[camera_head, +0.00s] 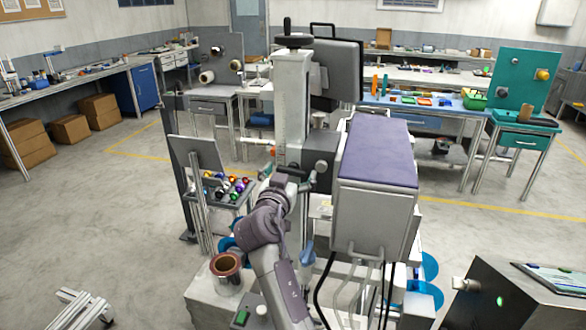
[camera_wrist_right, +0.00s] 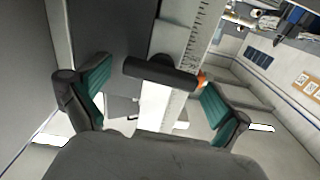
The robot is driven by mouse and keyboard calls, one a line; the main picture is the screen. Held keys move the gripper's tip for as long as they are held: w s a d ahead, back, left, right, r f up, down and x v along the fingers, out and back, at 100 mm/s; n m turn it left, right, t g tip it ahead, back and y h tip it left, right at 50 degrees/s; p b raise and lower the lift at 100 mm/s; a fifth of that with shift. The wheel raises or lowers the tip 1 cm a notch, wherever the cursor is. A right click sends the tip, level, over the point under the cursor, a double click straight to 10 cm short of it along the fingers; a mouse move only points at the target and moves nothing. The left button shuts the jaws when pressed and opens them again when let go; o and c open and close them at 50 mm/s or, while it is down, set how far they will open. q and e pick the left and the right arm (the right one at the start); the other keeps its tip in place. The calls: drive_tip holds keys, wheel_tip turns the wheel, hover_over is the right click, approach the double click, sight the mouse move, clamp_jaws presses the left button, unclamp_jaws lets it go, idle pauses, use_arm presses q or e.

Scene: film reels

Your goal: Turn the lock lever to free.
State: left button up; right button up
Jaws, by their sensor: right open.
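My right gripper (camera_head: 294,180) reaches up to the front of a tall light-grey column (camera_head: 292,100) with a scale strip. In the right wrist view the right gripper (camera_wrist_right: 152,98) has its two green-padded fingers spread wide. A dark cylindrical bar (camera_wrist_right: 160,73), which looks like the lock lever, lies across the gap between them, in front of the white column. The fingers are not closed on it; contact cannot be told. A small orange tip (camera_wrist_right: 202,79) shows near the right finger. In the head view my gripper and wrist hide most of the lever. My left gripper is out of view.
A grey box with a purple top (camera_head: 378,152) stands close right of the column. A tilted grey panel (camera_head: 196,165) and a rack of coloured balls (camera_head: 226,188) are at left. A copper-coloured cup (camera_head: 226,268) stands below. Open floor lies farther left.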

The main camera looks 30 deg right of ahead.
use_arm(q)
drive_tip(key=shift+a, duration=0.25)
use_arm(e)
drive_tip(key=shift+s+a+r, duration=0.1)
drive_tip(key=shift+a, duration=0.1)
drive_tip(key=shift+c, duration=0.2)
drive_tip(key=shift+d, duration=0.1)
drive_tip(key=c, duration=1.1)
drive_tip(key=shift+o, duration=0.2)
drive_tip(key=shift+n+b, duration=0.35)
drive_tip(key=shift+n, duration=0.15)
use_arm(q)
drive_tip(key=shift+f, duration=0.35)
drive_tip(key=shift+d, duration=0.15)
use_arm(e)
drive_tip(key=o, duration=1.1)
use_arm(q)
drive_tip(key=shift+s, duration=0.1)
